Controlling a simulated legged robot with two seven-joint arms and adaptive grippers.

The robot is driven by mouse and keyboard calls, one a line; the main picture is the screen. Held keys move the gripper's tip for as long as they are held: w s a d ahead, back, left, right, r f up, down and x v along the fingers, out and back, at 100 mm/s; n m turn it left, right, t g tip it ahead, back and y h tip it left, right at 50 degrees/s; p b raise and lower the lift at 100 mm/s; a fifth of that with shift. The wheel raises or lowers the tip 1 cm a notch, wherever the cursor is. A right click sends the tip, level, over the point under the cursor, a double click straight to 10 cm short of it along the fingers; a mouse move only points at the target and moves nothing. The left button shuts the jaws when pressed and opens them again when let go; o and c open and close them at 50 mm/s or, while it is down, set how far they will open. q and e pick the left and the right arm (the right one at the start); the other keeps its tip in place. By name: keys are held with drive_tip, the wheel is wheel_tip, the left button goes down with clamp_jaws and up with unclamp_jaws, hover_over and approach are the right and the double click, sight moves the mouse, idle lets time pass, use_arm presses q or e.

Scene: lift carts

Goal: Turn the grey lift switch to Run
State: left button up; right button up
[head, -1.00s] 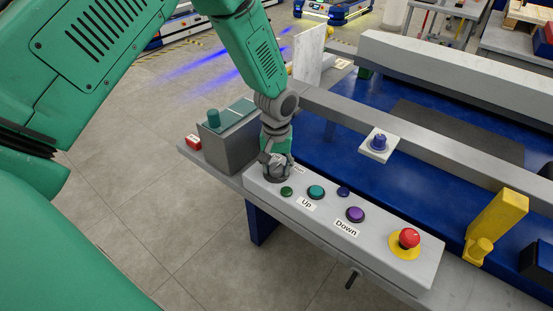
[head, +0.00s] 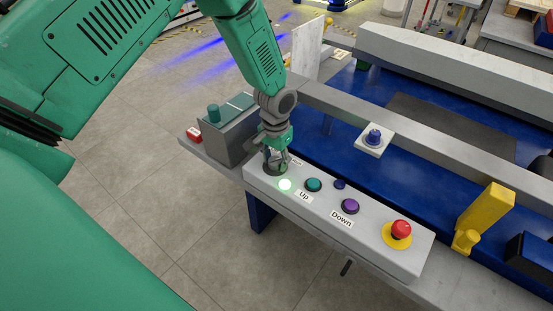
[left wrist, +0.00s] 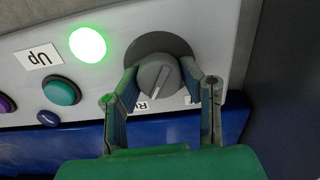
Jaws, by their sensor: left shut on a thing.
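The grey lift switch (left wrist: 158,72) is a round knob on a dark round base at the left end of the grey control box (head: 364,236). In the left wrist view its white pointer line points at the partly hidden label starting with "R" (left wrist: 143,104); another label beside it is mostly hidden. My left gripper (head: 275,163) is over the switch, with its two fingers on either side of the knob, shut on it. The small green lamp (head: 285,185) beside the switch is lit brightly, also in the left wrist view (left wrist: 87,44). My right gripper is not in view.
On the same box are a teal Up button (head: 313,185), a purple Down button (head: 350,206), a small blue button (head: 339,184) and a red emergency stop (head: 401,229). A yellow bracket (head: 487,217) is at right.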

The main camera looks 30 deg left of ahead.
sight(274, 159)
use_arm(q)
drive_tip(key=shift+s, duration=0.15)
drive_tip(key=o, duration=1.1)
drive_tip(key=shift+r, duration=0.1)
drive_tip(key=shift+r, duration=0.2)
wheel_tip(274, 159, up, 11)
drive_tip(key=shift+r, duration=0.2)
drive_tip(key=shift+a, duration=0.1)
